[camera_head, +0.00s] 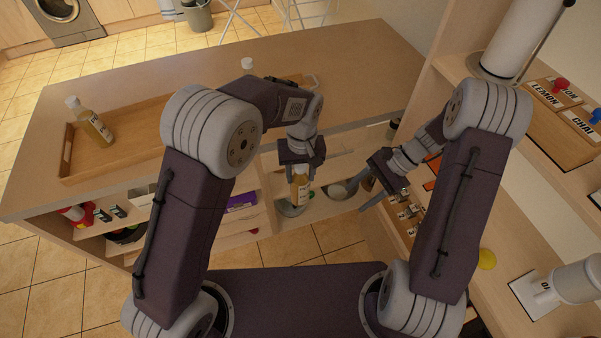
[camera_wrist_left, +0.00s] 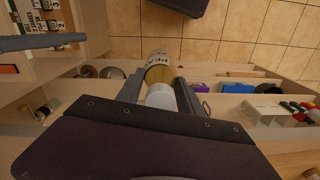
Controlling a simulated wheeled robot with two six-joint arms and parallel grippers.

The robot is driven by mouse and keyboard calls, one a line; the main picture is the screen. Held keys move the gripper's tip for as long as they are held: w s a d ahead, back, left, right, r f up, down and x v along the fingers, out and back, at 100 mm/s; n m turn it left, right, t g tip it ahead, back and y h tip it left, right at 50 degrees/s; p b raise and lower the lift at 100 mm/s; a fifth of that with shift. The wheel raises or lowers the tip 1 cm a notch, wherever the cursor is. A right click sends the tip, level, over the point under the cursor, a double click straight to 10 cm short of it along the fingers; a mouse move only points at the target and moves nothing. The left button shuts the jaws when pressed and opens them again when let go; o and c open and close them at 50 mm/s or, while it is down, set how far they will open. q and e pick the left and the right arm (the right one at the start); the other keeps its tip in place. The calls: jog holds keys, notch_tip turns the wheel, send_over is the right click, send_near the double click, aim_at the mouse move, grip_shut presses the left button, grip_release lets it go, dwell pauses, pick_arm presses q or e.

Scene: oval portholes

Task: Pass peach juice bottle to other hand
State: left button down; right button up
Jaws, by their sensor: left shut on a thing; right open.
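The bottle hangs below the fingers, in front of the lower shelves. In the left wrist view the fingers (camera_wrist_left: 160,92) grip either side of the bottle near its white cap, and its body (camera_wrist_left: 159,70) points away. My right gripper (camera_head: 374,188) is open and empty, to the right of the held bottle and apart from it, its fingers angled down and left.
A wooden tray (camera_head: 68,155) on the counter (camera_head: 350,62) holds a similar bottle (camera_head: 90,122); another white-capped bottle (camera_head: 247,64) shows behind my left arm. Shelves with bowls (camera_head: 337,191) lie below the grippers. A side counter with label cards (camera_head: 545,94) stands right.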

jog(key=s+d+n+h, duration=0.3)
jog(key=s+n+h, duration=0.2)
jog(key=s+n, duration=0.15)
jog(key=s+a+r+n+t+h, duration=0.1)
jog(key=a+r+n+t+h, duration=0.1)
jog(key=a+r+n+t, duration=0.1)
notch_tip(320, 180, up, 2)
jog(key=a+n, duration=0.1)
jog(key=n, duration=0.2)
jog(key=shift+s+r, duration=0.15)
jog(key=shift+r, duration=0.05)
